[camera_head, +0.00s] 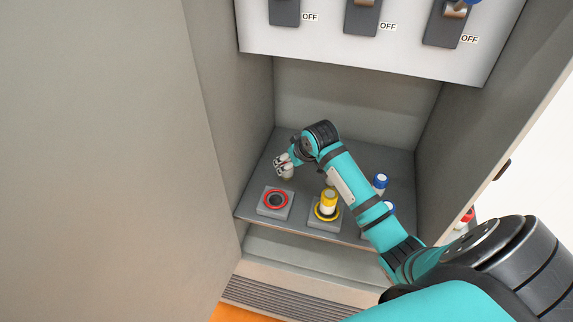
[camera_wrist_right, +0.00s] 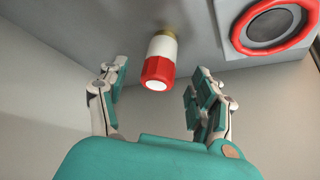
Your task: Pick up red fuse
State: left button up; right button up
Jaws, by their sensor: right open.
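The red fuse (camera_wrist_right: 158,72), a short cylinder with a white body and a red end, stands out from the grey shelf surface in the right wrist view. My right gripper (camera_wrist_right: 160,84) is open, with one finger on each side of the fuse and a visible gap to both. In the head view my right gripper (camera_head: 283,164) is over the shelf, behind the red-ringed socket (camera_head: 276,200). The fuse cannot be made out clearly there beside the fingers. The red-ringed socket also shows in the right wrist view (camera_wrist_right: 272,24) and looks empty. My left gripper is not in view.
A yellow fuse (camera_head: 329,197) stands in a yellow-ringed socket to the right. A blue-topped fuse (camera_head: 380,181) is further right, partly behind my arm. Cabinet walls enclose the grey shelf (camera_head: 254,207). A switch panel (camera_head: 330,48) marked OFF hangs above.

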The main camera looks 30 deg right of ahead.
jog(key=shift+w+f+p, duration=0.35)
jog(key=shift+f+p, duration=0.25)
jog(key=shift+p, duration=0.05)
jog(key=shift+p+x, duration=0.45)
jog(key=shift+x, duration=1.55)
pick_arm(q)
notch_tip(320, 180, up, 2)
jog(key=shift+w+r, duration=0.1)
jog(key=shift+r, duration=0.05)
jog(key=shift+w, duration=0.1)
pick_arm(e)
jog(key=c, duration=1.2)
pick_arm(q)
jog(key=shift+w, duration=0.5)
pick_arm(e)
jog(key=shift+r, duration=0.1)
